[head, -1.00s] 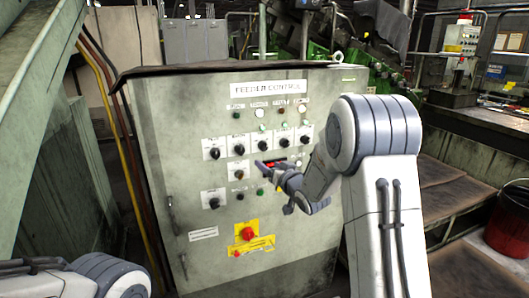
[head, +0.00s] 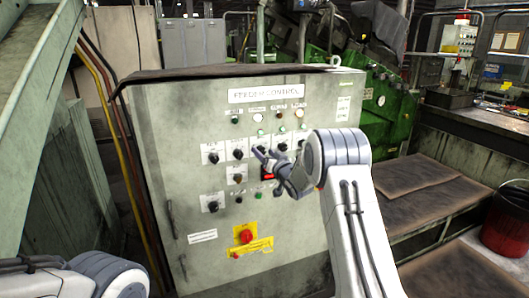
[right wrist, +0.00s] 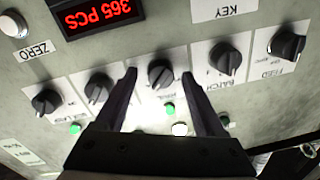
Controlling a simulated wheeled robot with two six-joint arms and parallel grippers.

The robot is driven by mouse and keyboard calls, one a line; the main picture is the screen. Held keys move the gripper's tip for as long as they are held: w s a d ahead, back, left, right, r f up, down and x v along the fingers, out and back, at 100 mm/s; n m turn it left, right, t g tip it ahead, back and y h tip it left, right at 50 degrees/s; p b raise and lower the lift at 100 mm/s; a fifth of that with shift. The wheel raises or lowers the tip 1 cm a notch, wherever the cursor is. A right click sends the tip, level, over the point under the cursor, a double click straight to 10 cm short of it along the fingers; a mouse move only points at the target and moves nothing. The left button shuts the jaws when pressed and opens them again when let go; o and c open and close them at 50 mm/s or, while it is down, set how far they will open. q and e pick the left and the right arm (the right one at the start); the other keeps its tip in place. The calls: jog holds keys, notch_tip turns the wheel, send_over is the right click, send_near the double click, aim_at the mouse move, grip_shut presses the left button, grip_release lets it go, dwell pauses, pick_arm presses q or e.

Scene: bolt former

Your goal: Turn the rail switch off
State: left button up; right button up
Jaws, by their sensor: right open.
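The feeder control cabinet (head: 300,225) carries a row of black rotary switches. The middle switch (right wrist: 162,75) of that row sits between the two fingers of my right gripper (right wrist: 159,78) in the right wrist view, which shows the panel upside down. The label by this switch is too small and partly covered to read. The fingers are open, one on each side of the knob, and I cannot tell whether they touch it. In the head view my right gripper (head: 265,156) hides most of that switch. My left gripper is out of view.
The batch switch (right wrist: 225,58) and feed switch (right wrist: 286,45) lie on one side of the fingers. Another switch (right wrist: 98,87) lies close on the other. A red counter display (right wrist: 98,14), green lamps and a red emergency button (head: 247,236) are on the panel.

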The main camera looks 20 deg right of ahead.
grip_shut()
jog(key=shift+f+n+b, duration=0.15)
jog(key=shift+n+b, duration=0.65)
jog(key=shift+b, duration=0.25)
jog(key=n+b, duration=0.5)
jog(key=b, duration=0.1)
jog(key=n+b, duration=0.5)
jog(key=n, duration=0.1)
jog(key=shift+a+g+h+b, duration=0.15)
jog(key=shift+g+h+b, duration=0.15)
jog(key=shift+b, duration=0.1)
jog(key=shift+a+n+h+b, duration=0.1)
jog(key=shift+n+h+b, duration=0.2)
jog(key=shift+n+b, duration=1.95)
jog(key=shift+r+n, duration=0.2)
jog(key=shift+n, duration=0.05)
grip_release()
